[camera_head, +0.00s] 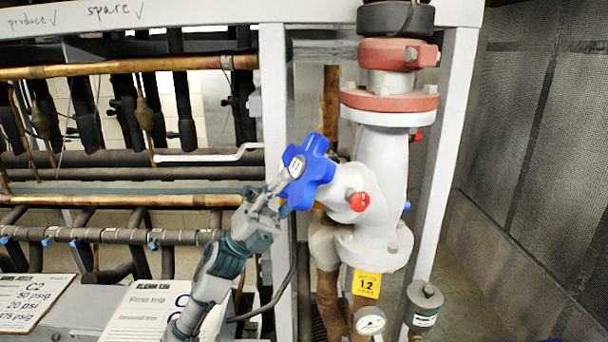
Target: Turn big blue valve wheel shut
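The big blue valve wheel (317,172) is a lobed handle with a pale hub, on the left side of a light grey valve body (383,168) in the middle of the head view. My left gripper (284,190) reaches up to it from the lower left. A light grey finger overlaps the wheel's left lobes near the hub. I cannot tell whether it touches the wheel or how far apart the fingers are, as the wheel and gripper overlap. My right gripper is not in view.
A white rack post (276,110) stands just left of the wheel. A red cap (359,201) sits on the valve body, with a yellow tag (366,284) and a gauge (370,321) below. Copper and dark pipes fill the left. A mesh panel (545,130) bounds the right.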

